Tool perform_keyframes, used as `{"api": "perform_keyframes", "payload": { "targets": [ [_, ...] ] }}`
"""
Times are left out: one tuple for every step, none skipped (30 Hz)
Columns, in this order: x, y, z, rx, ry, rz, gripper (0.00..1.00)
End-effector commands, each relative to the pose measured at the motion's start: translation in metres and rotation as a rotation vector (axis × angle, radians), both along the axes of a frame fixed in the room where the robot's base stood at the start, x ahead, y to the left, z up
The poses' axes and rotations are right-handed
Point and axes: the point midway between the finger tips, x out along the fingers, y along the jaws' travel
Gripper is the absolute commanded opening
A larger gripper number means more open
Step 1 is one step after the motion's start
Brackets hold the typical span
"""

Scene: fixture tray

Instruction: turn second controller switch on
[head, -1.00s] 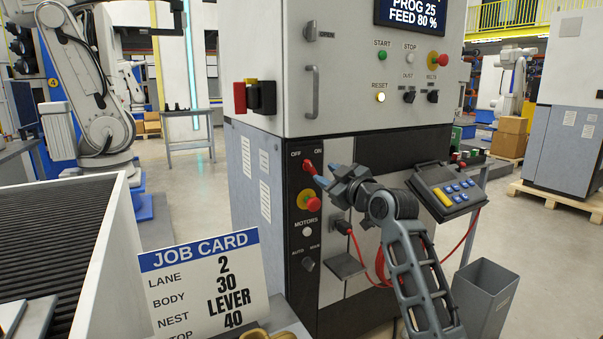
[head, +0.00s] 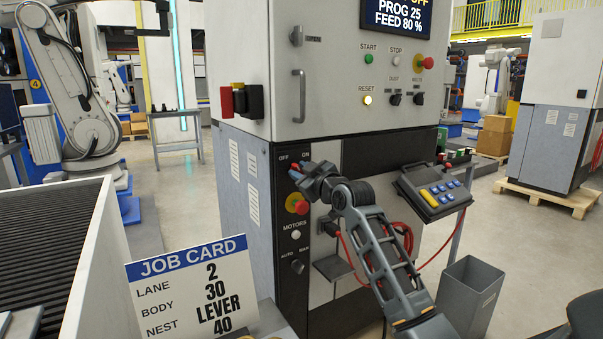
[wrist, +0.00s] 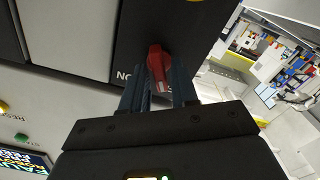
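A red lever switch (head: 295,167) sits at the top of the black panel strip on the grey machine cabinet, under the OFF and ON labels. My gripper (head: 302,172) reaches it from the right and hides part of it. In the wrist view the red lever (wrist: 157,65) stands between my two dark fingers (wrist: 161,92). The fingers are close on both sides of it and look shut on it. The lever's exact angle is hard to tell.
Below the switch are a red emergency button (head: 301,208) on yellow, a MOTORS lamp (head: 296,235) and an AUTO/MAN knob (head: 297,267). A control pendant (head: 433,191) and grey bin (head: 470,294) stand right. A job card (head: 193,289) stands in front.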

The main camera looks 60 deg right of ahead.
Motion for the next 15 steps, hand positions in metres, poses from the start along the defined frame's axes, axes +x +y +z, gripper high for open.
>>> {"api": "perform_keyframes", "payload": {
  "targets": [
    [-0.0001,0.0001,0.0000,0.000,0.000,0.000,0.23],
    [-0.0001,0.0000,-0.0001,0.000,0.000,0.000,0.21],
    [-0.0001,0.0000,0.0001,0.000,0.000,0.000,0.17],
    [-0.0001,0.0001,0.0000,0.000,0.000,0.000,0.14],
    [-0.0002,0.0001,-0.0001,0.000,0.000,0.000,0.11],
    [-0.0002,0.0001,-0.0001,0.000,0.000,0.000,0.07],
    [-0.0002,0.0001,-0.0001,0.000,0.000,0.000,0.04],
    [-0.0002,0.0001,-0.0001,0.000,0.000,0.000,0.01],
    [-0.0002,0.0001,-0.0001,0.000,0.000,0.000,0.00],
    [-0.0002,0.0001,-0.0001,0.000,0.000,0.000,0.00],
    [-0.0002,0.0001,-0.0001,0.000,0.000,0.000,0.00],
    [-0.0002,0.0001,-0.0001,0.000,0.000,0.000,0.00],
    [-0.0002,0.0001,-0.0001,0.000,0.000,0.000,0.00],
    [-0.0002,0.0001,-0.0001,0.000,0.000,0.000,0.00],
    [-0.0002,0.0001,-0.0001,0.000,0.000,0.000,0.00]
  ]
}}
